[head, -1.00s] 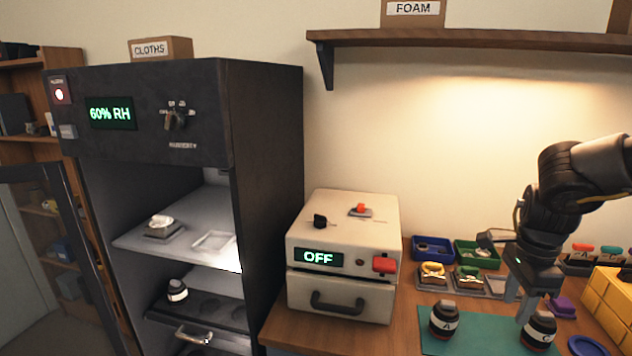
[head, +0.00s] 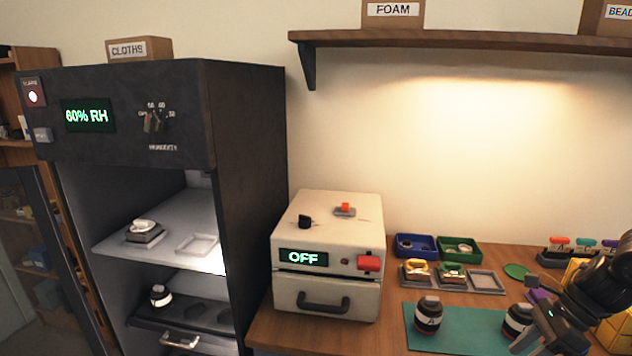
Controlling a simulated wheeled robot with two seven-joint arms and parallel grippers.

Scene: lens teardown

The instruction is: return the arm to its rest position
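My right arm comes in from the right edge, and its gripper (head: 540,346) hangs low at the bottom right, in front of the dark lens barrel (head: 518,320) on the green mat (head: 460,346). Its fingers look apart, with nothing seen between them; the tips run close to the bottom edge. It partly covers that barrel. A second dark lens barrel (head: 428,314) stands upright on the mat to the left, clear of the gripper. My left gripper is not in view.
A beige box reading OFF (head: 328,258) stands left of the mat. The open dark cabinet (head: 245,200) is further left. Blue (head: 416,254) and green bins sit behind the mat. Yellow blocks (head: 612,330) are close to my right arm. A shelf (head: 470,39) hangs above.

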